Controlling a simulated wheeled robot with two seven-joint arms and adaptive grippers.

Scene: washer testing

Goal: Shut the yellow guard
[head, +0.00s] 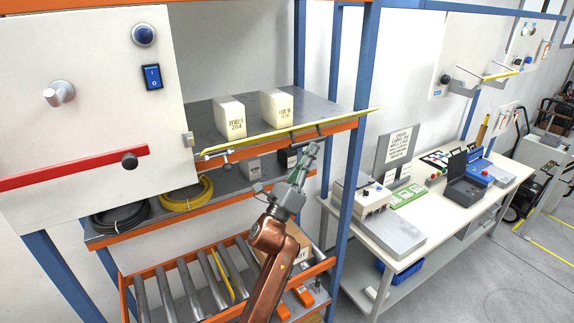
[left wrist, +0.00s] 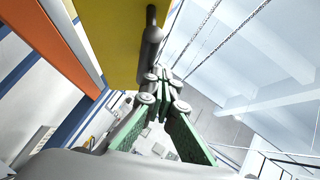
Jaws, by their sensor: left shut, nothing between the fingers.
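The yellow guard (head: 290,131) shows as a thin yellow strip, seen nearly edge-on, along the front of the upper grey shelf. In the left wrist view it is a broad yellow panel (left wrist: 110,35) at the top, with a grey handle (left wrist: 151,40) along its edge. My left gripper (head: 312,150) is just below the strip, near its right half, fingers pointing up. In the left wrist view its shut, empty fingers (left wrist: 163,82) are by the lower end of the handle; I cannot tell whether they touch. My right gripper is not in view.
A white panel (head: 85,95) with a knob, a blue switch and a red bar stands at left. Two pale boxes (head: 277,106) sit on the upper shelf. Cable coils (head: 188,194) lie below, above a roller rack (head: 205,275). A blue post (head: 352,180) rises right of my gripper.

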